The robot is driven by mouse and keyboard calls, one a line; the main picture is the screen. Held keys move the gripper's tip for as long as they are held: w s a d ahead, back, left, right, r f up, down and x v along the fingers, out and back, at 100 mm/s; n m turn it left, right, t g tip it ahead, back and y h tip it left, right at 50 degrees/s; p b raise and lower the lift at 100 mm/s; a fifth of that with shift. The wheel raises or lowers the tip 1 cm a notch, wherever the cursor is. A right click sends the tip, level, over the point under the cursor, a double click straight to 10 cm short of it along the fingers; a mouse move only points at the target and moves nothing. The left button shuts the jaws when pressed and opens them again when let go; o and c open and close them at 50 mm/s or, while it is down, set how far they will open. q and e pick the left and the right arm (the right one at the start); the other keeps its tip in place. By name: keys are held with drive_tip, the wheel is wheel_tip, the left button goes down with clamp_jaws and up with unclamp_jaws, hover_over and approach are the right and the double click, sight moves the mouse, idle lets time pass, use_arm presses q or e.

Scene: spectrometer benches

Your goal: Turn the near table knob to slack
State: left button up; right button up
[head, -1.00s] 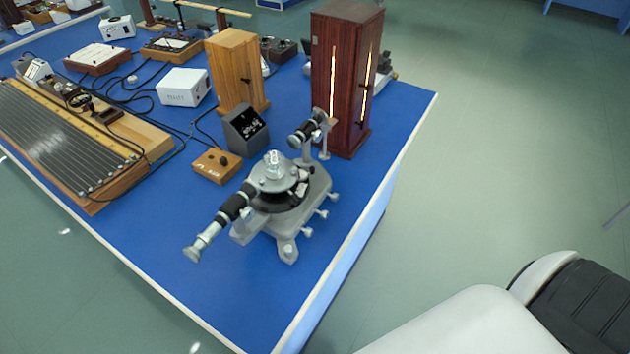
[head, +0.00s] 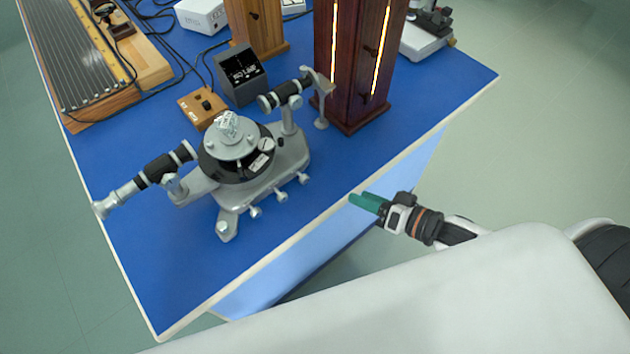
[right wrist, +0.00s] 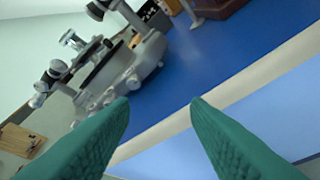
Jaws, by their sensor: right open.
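The grey spectrometer (head: 285,150) stands on the blue bench near its right edge, with a black round table and a glass prism (head: 228,123) on top. Several small silver knobs stick out along its side facing my right arm: a nearest one (head: 255,212), a middle one (head: 281,197) and a far one (head: 303,178). I cannot tell the knobs' slack or tight state. My right gripper (head: 359,200), with green fingers, is open and empty beside the bench edge, apart from the knobs. In the right wrist view its fingers (right wrist: 160,102) are spread, with the spectrometer (right wrist: 125,68) beyond them. My left gripper is not in view.
A dark wooden lamp box (head: 345,60) with glowing slits stands behind the spectrometer. A grey meter box (head: 241,75) and a small wooden switch box (head: 201,107) stand behind it. The blue bench top (head: 185,285) is clear in front. The white bench rim (head: 275,243) lies between gripper and spectrometer.

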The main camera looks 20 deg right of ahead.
sight(308, 179)
drive_tip(key=shift+y, duration=0.4)
drive_tip(key=w+a, duration=0.5)
drive_tip(key=a, duration=0.1)
drive_tip(key=w+a, duration=0.3)
drive_tip(key=shift+w+a+f, duration=0.1)
drive_tip(key=shift+w+f, duration=0.15)
drive_tip(key=shift+w, duration=0.1)
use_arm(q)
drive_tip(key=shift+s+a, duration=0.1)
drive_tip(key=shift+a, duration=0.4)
use_arm(e)
clamp_jaws()
use_arm(q)
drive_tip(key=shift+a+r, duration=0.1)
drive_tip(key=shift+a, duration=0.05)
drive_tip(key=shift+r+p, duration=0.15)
drive_tip(key=shift+p, duration=0.2)
